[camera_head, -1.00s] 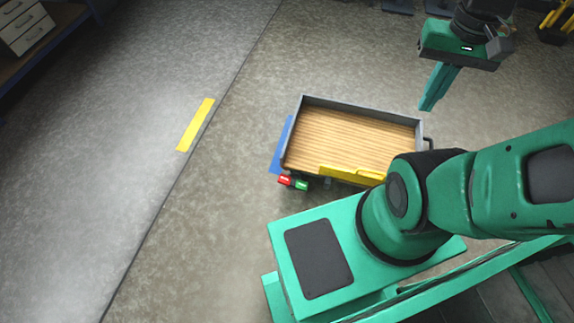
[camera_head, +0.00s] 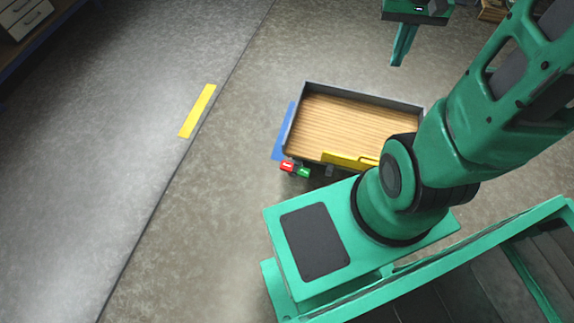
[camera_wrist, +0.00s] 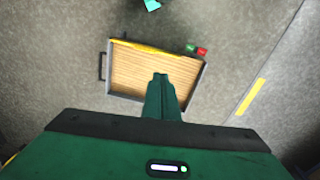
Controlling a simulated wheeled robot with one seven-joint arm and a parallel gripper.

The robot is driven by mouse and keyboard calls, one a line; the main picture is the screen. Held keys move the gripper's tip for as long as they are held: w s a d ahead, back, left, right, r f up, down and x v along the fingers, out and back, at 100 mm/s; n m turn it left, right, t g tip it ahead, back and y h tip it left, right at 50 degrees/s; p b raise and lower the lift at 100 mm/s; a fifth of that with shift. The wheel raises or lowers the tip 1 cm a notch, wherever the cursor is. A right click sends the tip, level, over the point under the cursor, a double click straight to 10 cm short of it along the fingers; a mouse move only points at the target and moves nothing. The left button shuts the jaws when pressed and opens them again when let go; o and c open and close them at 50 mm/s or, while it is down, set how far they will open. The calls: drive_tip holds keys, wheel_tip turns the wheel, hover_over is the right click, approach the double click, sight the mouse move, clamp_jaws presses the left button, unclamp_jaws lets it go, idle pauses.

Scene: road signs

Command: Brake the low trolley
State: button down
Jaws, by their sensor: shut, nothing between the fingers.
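The low trolley (camera_head: 350,122) stands on the floor in the head view. It has a wooden deck, a grey rim and a yellow strip along its near side. A red pedal (camera_head: 287,166) and a green pedal (camera_head: 304,172) stick out side by side at its near left corner. The trolley (camera_wrist: 130,75), the red pedal (camera_wrist: 202,51) and the green pedal (camera_wrist: 191,47) also show in the wrist view. My gripper (camera_head: 397,62) is above and beyond the trolley's far right corner, shut and empty. My arm hides the trolley's near right part.
A blue patch (camera_head: 281,146) lies along the trolley's left end. A yellow floor strip (camera_head: 198,110) lies further left beside a floor seam. A drawer unit (camera_head: 22,18) is at the top left.

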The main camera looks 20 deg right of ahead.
drive_tip(key=w+a+f, duration=0.2)
drive_tip(key=w+f, duration=0.8)
drive_tip(key=f, duration=0.4)
drive_tip(key=w+a+f, duration=0.2)
drive_tip(key=w+f, duration=0.8)
drive_tip(key=f, duration=0.3)
drive_tip(key=m+t+y, duration=0.1)
drive_tip(key=t+y, duration=0.1)
drive_tip(key=y, duration=0.1)
hover_over(287, 166)
drive_tip(key=s+d, duration=0.3)
wheel_tip(287, 166, down, 35)
drive_tip(key=shift+w+d+r, duration=0.15)
drive_tip(key=shift+w+r, duration=0.05)
drive_tip(key=shift+w, duration=0.05)
drive_tip(key=x, duration=1.4)
drive_tip(key=shift+s+d, duration=0.1)
drive_tip(key=shift+s, duration=0.15)
